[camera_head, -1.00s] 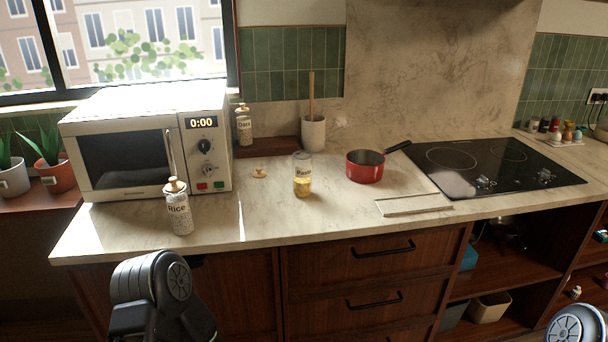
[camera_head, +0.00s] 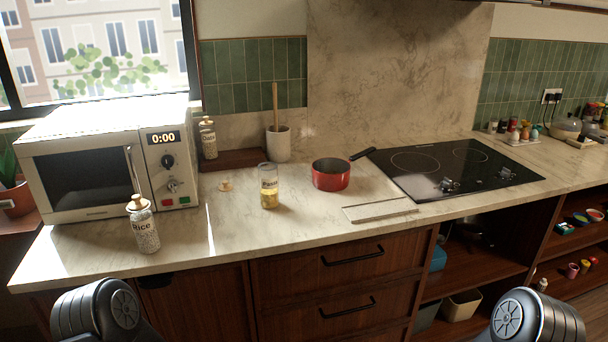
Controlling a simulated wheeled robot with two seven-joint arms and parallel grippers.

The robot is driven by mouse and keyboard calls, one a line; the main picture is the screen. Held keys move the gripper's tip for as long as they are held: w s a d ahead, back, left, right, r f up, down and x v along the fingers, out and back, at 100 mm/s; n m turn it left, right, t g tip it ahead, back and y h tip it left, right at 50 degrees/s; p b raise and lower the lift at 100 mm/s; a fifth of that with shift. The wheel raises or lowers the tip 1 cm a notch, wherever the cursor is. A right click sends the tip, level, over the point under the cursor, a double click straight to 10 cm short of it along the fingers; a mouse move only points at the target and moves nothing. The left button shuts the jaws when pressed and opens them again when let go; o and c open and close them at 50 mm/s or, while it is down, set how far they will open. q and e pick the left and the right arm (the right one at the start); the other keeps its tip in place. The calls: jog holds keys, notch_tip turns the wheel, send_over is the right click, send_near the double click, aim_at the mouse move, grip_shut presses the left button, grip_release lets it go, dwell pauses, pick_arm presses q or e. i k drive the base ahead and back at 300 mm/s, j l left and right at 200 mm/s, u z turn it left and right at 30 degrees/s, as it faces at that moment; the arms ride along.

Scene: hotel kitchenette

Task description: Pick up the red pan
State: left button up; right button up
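The red pan (camera_head: 331,181) stands upright on the pale stone counter, just left of the black cooktop. Its dark handle (camera_head: 362,154) points back and to the right, reaching the cooktop's left edge. The inside of the pan looks dark, and I see nothing in it. Parts of my two arms show at the bottom edge, one at the lower left and one at the lower right, both well in front of the pan and below the counter. Neither gripper is visible.
A pasta jar (camera_head: 269,187) stands left of the pan, with a loose lid (camera_head: 225,186) nearby. A thin pale board (camera_head: 380,209) lies in front of the pan. A rice jar (camera_head: 143,224) stands before the microwave (camera_head: 99,165).

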aim_at(347, 167)
jog(key=i+l+u, duration=0.1)
jog(key=u, duration=0.35)
jog(key=l+u, duration=0.3)
jog(key=u, duration=0.15)
jog(key=l+u, duration=0.2)
jog(key=u, duration=0.2)
jog(key=l+u, duration=0.2)
jog(key=l, duration=0.45)
jog(key=l+u, duration=0.15)
jog(key=l, duration=0.55)
jog(key=k+l+u, duration=0.2)
jog(key=l, duration=0.45)
